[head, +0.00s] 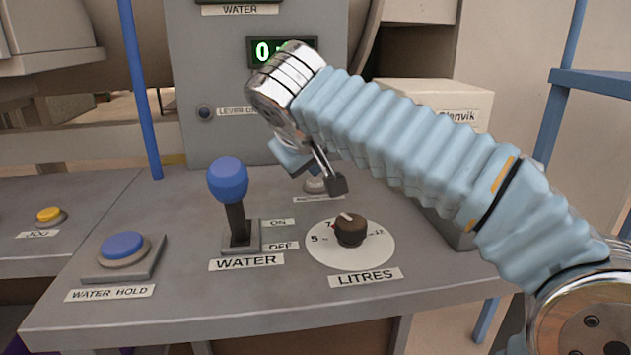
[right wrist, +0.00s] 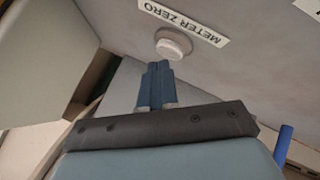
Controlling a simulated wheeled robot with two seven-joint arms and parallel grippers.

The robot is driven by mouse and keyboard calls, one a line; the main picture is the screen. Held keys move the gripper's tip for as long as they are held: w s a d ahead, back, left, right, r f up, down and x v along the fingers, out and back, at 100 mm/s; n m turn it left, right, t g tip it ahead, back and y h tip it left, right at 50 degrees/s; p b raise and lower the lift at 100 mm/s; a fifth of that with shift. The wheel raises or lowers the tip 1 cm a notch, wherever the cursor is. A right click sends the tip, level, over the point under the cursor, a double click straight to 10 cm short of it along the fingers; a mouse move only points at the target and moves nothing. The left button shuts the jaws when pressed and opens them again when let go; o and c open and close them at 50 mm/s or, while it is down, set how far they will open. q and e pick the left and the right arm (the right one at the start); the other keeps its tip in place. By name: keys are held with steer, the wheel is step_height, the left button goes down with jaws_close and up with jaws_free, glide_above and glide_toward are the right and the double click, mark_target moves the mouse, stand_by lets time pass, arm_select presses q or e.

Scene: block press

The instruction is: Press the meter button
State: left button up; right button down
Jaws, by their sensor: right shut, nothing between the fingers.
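The meter button is a small white round button (right wrist: 173,44) labelled METER ZERO in the right wrist view. In the head view the button (head: 315,184) shows only in part behind my right gripper. My right gripper (head: 338,186) is shut and empty, its fingers pointing down near the button. In the right wrist view the shut fingertips (right wrist: 158,66) are close below the button in the picture; whether they touch it I cannot tell. The green meter display (head: 262,52) shows a 0, with the rest hidden by my right wrist. My left gripper is not in view.
A blue-knobbed WATER lever (head: 228,180) stands left of the right gripper. The LITRES dial (head: 350,230) is in front of it. The blue WATER HOLD button (head: 123,246) and a yellow button (head: 50,215) are further left. A pale box (head: 430,100) stands behind my right arm.

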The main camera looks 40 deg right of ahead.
mark_target(314, 183)
steer(key=shift+f+b, duration=0.4)
steer(key=shift+f, duration=0.1)
stand_by(0.5)
stand_by(0.3)
steer(key=shift+r+p, duration=0.95)
step_height(314, 183, up, 5)
steer(key=p, duration=0.5)
stand_by(0.5)
